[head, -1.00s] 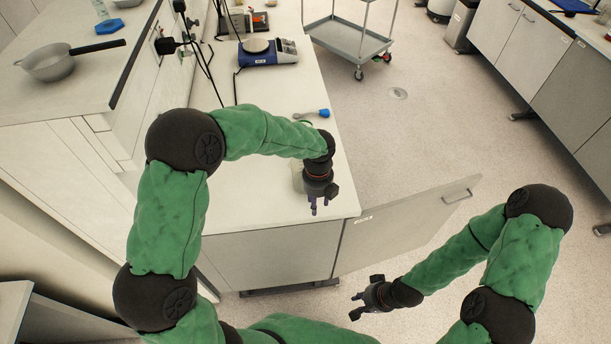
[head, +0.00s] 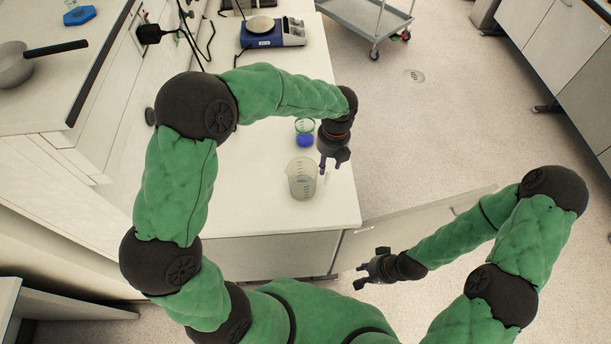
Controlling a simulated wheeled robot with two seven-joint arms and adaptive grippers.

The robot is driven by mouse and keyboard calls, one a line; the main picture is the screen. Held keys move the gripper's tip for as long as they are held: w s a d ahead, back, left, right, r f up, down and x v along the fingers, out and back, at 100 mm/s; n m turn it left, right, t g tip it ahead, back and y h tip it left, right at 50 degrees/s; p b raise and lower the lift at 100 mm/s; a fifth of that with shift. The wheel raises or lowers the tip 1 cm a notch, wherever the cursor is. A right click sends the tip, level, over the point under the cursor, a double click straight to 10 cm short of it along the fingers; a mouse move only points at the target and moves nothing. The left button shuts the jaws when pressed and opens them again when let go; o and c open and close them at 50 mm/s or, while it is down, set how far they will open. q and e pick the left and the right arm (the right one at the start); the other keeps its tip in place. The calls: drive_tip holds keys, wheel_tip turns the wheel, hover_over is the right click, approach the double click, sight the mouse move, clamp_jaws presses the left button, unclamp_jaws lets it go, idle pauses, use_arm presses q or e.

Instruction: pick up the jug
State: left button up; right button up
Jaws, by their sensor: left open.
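The jug (head: 301,180) is a clear, see-through vessel with faint markings, standing upright on the white counter near its front end. My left gripper (head: 330,168) is open, with its fingers pointing down, just to the right of the jug's rim in the head view. It appears apart from the jug, and nothing is between its fingers. My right gripper (head: 359,276) is open and empty, low in front of the cabinet, away from the jug.
A blue hotplate-like device (head: 270,37) is farther back. The counter (head: 255,205) left of the jug is clear. A grey cart (head: 366,17) stands beyond.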

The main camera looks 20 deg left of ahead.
sight(327, 179)
use_arm(q)
wheel_tip(327, 179, down, 5)
drive_tip(key=shift+s+a+r+b, duration=0.1)
drive_tip(key=shift+r+b, duration=0.1)
drive_tip(key=shift+b, duration=0.1)
drive_tip(key=shift+w+d+f+b, duration=0.1)
drive_tip(key=shift+d+f+b, duration=0.1)
drive_tip(key=shift+f, duration=1.2)
drive_tip(key=shift+w+d+f+b, duration=0.1)
drive_tip(key=shift+f+b, duration=0.05)
drive_tip(key=shift+f, duration=1.2)
clamp_jaws()
